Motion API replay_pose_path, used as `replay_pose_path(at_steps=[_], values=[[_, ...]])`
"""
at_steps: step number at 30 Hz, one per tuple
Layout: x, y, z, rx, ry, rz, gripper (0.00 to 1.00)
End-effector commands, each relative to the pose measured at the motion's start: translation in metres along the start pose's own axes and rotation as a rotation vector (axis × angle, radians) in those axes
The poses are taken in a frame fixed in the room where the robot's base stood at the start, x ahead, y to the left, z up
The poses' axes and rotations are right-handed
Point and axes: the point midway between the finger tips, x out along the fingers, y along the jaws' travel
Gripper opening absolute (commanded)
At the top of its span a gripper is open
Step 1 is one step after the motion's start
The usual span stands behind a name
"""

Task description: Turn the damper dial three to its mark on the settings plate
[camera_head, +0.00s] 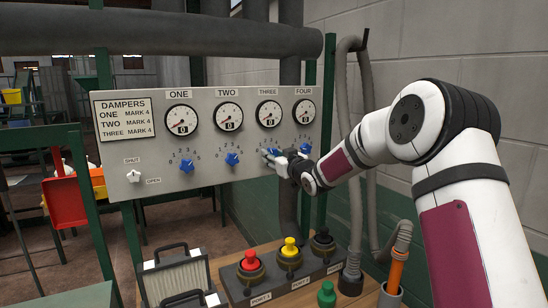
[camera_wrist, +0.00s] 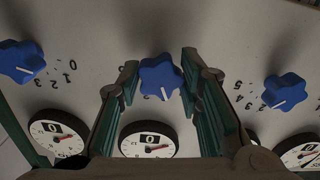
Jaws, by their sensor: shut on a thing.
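Damper dial three (camera_wrist: 160,76) is a blue star-shaped knob with a white pointer line, centred in the wrist view. My gripper (camera_head: 276,159) is at it on the grey panel, its fingers closed on the knob's two sides. In the upside-down wrist view the pointer faces the gauge, roughly straight up on the panel. Much of its number scale is hidden by the fingers, so I cannot read the exact mark. Gauge three (camera_head: 269,114) sits above the dial. The settings plate (camera_head: 125,119) reads MARK 4 for one, two and three.
Blue dials one (camera_head: 187,166), two (camera_head: 232,158) and four (camera_head: 305,149) share the panel; dials two and four flank my fingers. A white shut/open switch (camera_head: 134,176) is at lower left. Red (camera_head: 250,260), yellow (camera_head: 290,247) and black port fittings stand on the bench below.

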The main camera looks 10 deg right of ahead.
Motion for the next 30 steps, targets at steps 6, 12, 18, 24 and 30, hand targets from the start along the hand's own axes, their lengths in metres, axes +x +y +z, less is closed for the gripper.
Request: replay_pose_path(at_steps=[6, 12, 18, 24, 30], values=[[-0.0005, -0.0001, 0.0018, 0.209, -0.004, 0.001, 0.05], [-0.0006, -0.0003, 0.0009, 0.399, -0.002, 0.001, 0.05], [-0.0007, -0.0007, 0.0010, 0.589, -0.003, 0.001, 0.05], [-0.0009, -0.0007, 0.0011, 0.779, -0.003, 0.003, 0.05], [-0.0009, -0.0011, 0.0013, 0.952, -0.004, 0.003, 0.05]])
